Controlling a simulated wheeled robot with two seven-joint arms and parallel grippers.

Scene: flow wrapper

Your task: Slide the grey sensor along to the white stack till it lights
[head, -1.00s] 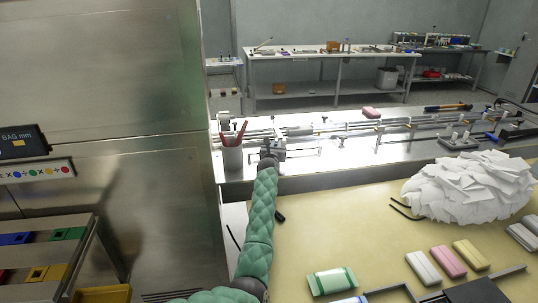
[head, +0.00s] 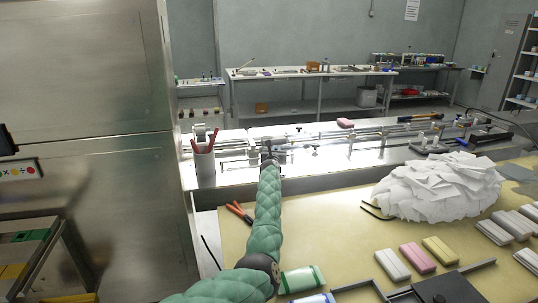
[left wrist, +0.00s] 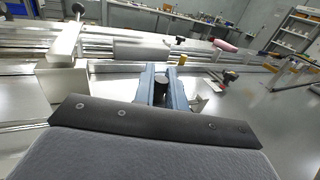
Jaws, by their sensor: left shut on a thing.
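My left gripper (head: 270,153) is at the rail assembly (head: 320,137) on the long bright machine bed. In the left wrist view its two blue-grey fingers (left wrist: 162,88) are shut around a dark upright cylindrical piece (left wrist: 161,84), which I take to be part of the grey sensor. The rest of the sensor is hidden by the fingers and wrist. No lit lamp can be made out on it. A large white heap of flat sheets (head: 440,186) lies on the tan table to the right, apart from the gripper; I cannot tell whether it is the white stack. My right gripper is not in view.
A cup with red-handled tools (head: 204,163) stands left of the gripper. A pink block (head: 345,123) lies farther right by the rails. Orange-handled pliers (head: 239,212) and several pastel packs (head: 417,257) lie on the tan table (head: 330,225). A steel cabinet (head: 85,120) fills the left.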

